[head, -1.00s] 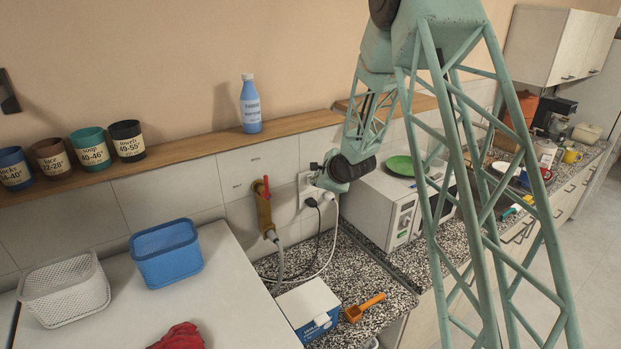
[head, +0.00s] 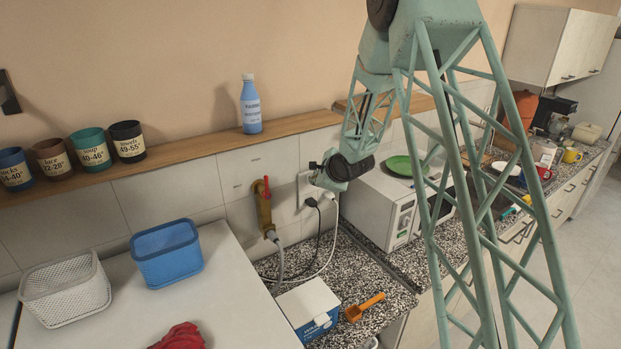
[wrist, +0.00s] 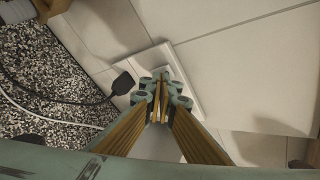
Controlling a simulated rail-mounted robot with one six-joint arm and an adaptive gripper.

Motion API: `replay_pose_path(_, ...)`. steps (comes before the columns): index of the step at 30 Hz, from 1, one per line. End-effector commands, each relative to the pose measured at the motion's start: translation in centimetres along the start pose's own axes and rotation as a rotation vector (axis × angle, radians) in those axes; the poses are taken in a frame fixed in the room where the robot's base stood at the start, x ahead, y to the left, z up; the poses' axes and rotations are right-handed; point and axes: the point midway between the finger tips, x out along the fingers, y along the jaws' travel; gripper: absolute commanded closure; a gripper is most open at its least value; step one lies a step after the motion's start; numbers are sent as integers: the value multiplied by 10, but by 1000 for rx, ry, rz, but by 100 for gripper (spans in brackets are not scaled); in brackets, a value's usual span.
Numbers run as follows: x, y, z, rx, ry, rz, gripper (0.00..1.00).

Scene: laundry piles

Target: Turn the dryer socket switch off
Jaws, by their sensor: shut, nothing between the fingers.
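The white wall socket plate (head: 304,186) is on the tiled wall, right of the brass tap, with a black plug (head: 311,202) and a white plug (head: 328,196) near it. In the wrist view the plate (wrist: 187,93) lies just beyond my gripper (wrist: 160,77), with the black plug (wrist: 123,83) to the left. My gripper's fingers are shut together and empty, with the tips over the plate. In the head view my wrist hides part of the plate. The switches are hidden behind the fingers, so I cannot tell their position or whether the fingertips touch one.
The brass tap with a red handle (head: 265,187) and grey hose stands left of the socket. A white microwave (head: 376,208) with a green plate (head: 405,165) is to the right. A wooden shelf (head: 200,146) runs above. Cables hang to the speckled counter (head: 355,270).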

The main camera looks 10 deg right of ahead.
Motion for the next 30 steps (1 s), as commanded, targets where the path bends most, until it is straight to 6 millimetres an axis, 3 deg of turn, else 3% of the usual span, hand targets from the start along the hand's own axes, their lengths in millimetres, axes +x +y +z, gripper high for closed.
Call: replay_pose_path(30, -10, 7, -8, 0, 0, 0, 100)
